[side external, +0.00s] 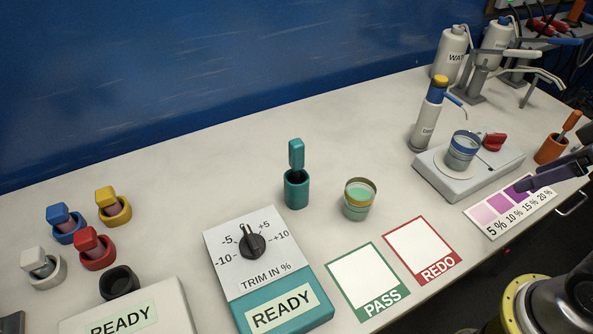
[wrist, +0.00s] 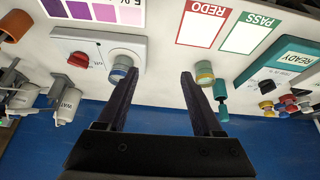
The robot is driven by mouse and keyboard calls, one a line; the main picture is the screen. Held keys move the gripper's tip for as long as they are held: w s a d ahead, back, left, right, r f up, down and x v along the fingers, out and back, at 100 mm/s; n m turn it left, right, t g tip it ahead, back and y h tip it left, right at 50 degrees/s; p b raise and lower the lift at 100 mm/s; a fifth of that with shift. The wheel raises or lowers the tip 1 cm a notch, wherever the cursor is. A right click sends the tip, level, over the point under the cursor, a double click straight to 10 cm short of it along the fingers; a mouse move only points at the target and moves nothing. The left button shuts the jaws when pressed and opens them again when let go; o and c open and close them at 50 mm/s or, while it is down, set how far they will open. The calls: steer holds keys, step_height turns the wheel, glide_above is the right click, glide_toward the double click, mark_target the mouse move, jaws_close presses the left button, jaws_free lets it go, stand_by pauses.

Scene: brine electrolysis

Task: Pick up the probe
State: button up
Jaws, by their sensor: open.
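The probe appears to be the teal-handled piece (side external: 296,153) standing upright in a teal cup holder (side external: 297,190), near the middle of the bench in the side view. In the wrist view its handle (wrist: 223,113) and holder (wrist: 220,90) show upside down, just right of the right finger. My gripper (side external: 548,176) is at the right edge of the side view, well away from the probe. In the wrist view my gripper (wrist: 160,75) is open, with nothing between its fingers.
A glass jar (side external: 359,198) stands just right of the probe. The trim box (side external: 262,268) is in front. Coloured plugs in holders (side external: 97,248) are at left.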

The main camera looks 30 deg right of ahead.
steer(key=w+a+r+n+y, duration=0.1)
steer(key=w+a+r+n, duration=0.2)
steer(key=w+r+n, duration=0.65)
steer(key=w+a+r+n+g, duration=0.3)
steer(key=w+a+r+n, duration=0.15)
steer(key=w+a, duration=0.4)
steer(key=n+g, duration=0.3)
steer(key=n, duration=0.1)
glide_above(297, 140)
steer(key=d, duration=0.1)
step_height(297, 140, down, 13)
steer(key=shift+y, duration=0.3)
steer(key=f, duration=0.4)
steer(key=a+f, duration=0.1)
steer(key=f, duration=0.1)
steer(key=shift+f, duration=0.15)
steer(key=shift+s+a+f, duration=0.1)
steer(key=shift+a+f, duration=0.1)
steer(key=shift+f, duration=1.25)
steer(key=shift+s+a+f, duration=0.1)
steer(key=shift+a+f, duration=0.1)
steer(key=shift+f, duration=1.25)
